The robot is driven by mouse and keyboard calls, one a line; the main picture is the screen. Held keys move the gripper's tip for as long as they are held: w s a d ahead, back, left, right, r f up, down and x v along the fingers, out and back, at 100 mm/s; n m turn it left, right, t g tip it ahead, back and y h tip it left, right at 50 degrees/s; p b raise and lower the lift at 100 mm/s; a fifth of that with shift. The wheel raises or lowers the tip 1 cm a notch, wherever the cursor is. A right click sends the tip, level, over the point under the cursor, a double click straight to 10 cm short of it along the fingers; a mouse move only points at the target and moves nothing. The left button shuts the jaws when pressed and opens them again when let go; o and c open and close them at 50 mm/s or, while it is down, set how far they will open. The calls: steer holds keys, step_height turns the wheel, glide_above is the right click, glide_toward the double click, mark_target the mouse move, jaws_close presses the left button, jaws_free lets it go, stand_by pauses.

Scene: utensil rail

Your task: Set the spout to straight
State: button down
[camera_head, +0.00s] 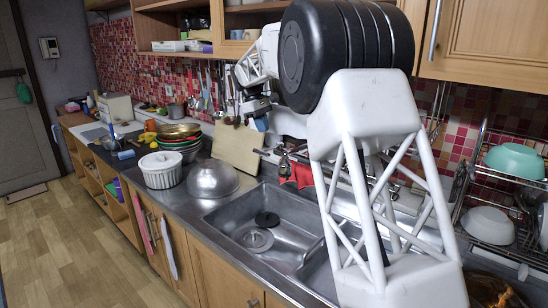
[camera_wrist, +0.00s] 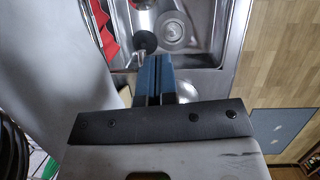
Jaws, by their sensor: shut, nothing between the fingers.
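My gripper (camera_wrist: 153,62) points down over the counter and sink with its two blue fingers together and nothing between them. It shows small and partly hidden behind my arm in the head view (camera_head: 261,124), above the back of the counter. A metal tap (camera_head: 284,163) is at the back of the sink, near a red cloth. My arm covers part of that area, so I cannot tell the spout's angle in the head view. In the wrist view a thin metallic piece, possibly the spout (camera_wrist: 137,57), lies just left of the fingertips; I cannot tell whether they touch.
The steel sink (camera_head: 225,216) holds a drain and a black round stopper (camera_head: 267,219). The red cloth (camera_head: 299,173) hangs at the sink's back. A metal bowl (camera_head: 213,179), white pot (camera_head: 160,170) and cutting board (camera_head: 236,148) stand left. A dish rack (camera_head: 505,170) is right.

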steer(key=shift+n, duration=0.4)
steer(key=w, duration=0.1)
steer(key=w+a+f, duration=0.2)
steer(key=w, duration=0.1)
steer(key=shift+w+a+f, duration=0.1)
steer(key=shift+f, duration=0.05)
steer(key=shift+f, duration=0.15)
steer(key=s+d+f, duration=0.4)
steer(key=d+f, duration=0.2)
steer(key=f, duration=0.3)
steer(key=shift+s, duration=0.3)
steer(key=shift+d, duration=0.1)
steer(key=shift+s, duration=0.1)
